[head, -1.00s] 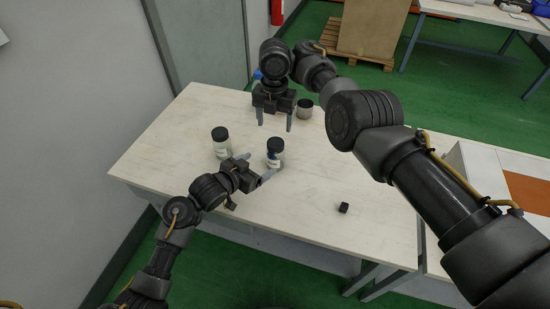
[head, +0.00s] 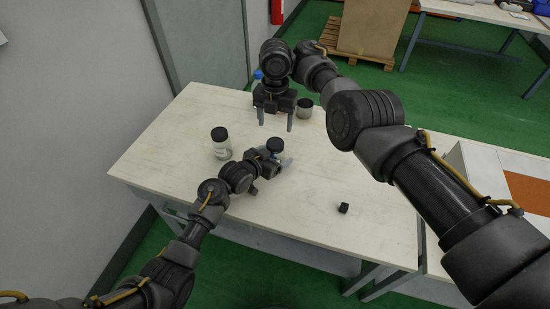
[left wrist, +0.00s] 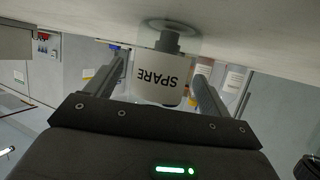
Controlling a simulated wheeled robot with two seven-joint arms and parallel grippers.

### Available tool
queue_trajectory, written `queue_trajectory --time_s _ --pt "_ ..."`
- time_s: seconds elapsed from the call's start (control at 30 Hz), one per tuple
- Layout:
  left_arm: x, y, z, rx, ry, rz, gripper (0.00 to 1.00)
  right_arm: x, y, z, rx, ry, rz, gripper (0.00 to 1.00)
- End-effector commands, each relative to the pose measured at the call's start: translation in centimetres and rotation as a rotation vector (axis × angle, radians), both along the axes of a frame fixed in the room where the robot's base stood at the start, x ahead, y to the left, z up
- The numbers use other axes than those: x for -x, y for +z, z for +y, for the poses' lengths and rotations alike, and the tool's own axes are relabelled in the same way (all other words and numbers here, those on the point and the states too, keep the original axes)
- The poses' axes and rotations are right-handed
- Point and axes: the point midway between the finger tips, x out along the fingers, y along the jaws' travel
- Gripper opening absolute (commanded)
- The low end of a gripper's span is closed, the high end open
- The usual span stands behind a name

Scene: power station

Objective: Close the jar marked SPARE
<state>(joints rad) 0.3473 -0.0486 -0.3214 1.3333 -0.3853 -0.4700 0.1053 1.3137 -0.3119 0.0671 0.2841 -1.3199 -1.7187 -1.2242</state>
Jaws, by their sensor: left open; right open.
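The jar marked SPARE (left wrist: 160,77) stands between the fingers of my left gripper (head: 279,159). In the left wrist view its white label reads SPARE upside down. In the head view this jar (head: 276,146) shows a black top, and my gripper hides much of its lower part. I cannot tell how tightly the top sits. The left gripper is open, with one finger on each side of the jar. My right gripper (head: 275,116) is open and empty, pointing down above the far part of the table.
On the white table (head: 180,125), a clear jar with a black lid (head: 221,142) stands left of the SPARE jar. A third, dark-topped jar (head: 304,108) stands right of my right gripper. A small black block (head: 343,208) lies near the front right.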

Motion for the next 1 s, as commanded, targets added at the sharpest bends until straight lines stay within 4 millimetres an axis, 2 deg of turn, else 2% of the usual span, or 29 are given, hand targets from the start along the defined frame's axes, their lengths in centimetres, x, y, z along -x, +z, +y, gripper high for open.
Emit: queue_trajectory --time_s 0.07,0.57,0.67,0.73,0.8,0.9,1.0 --pt "0.0 0.0 0.0 0.0 0.0 0.0 0.78 0.0 0.0 0.0 0.0 0.0 0.0 0.68" --pt "0.0 0.0 0.0 0.0 0.0 0.0 0.12 0.0 0.0 0.0 0.0 0.0 0.0 0.68" --pt "0.0 0.0 0.0 0.0 0.0 0.0 0.0 0.3 -0.6 0.1 -0.001 0.002 0.01 0.68" --pt "0.0 0.0 0.0 0.0 0.0 0.0 0.0 0.9 -1.5 0.7 -0.011 0.005 0.028 0.68" --pt "0.0 0.0 0.0 0.001 0.0 -0.001 0.0 1.6 -2.5 2.1 -0.049 -0.015 0.038 0.68" --pt "0.0 0.0 0.0 0.001 0.0 -0.001 0.0 1.3 -2.6 2.8 -0.069 -0.112 0.026 0.68" --pt "0.0 0.0 0.0 0.001 0.0 -0.001 0.0 0.9 -2.0 2.4 -0.064 -0.224 0.016 0.68"
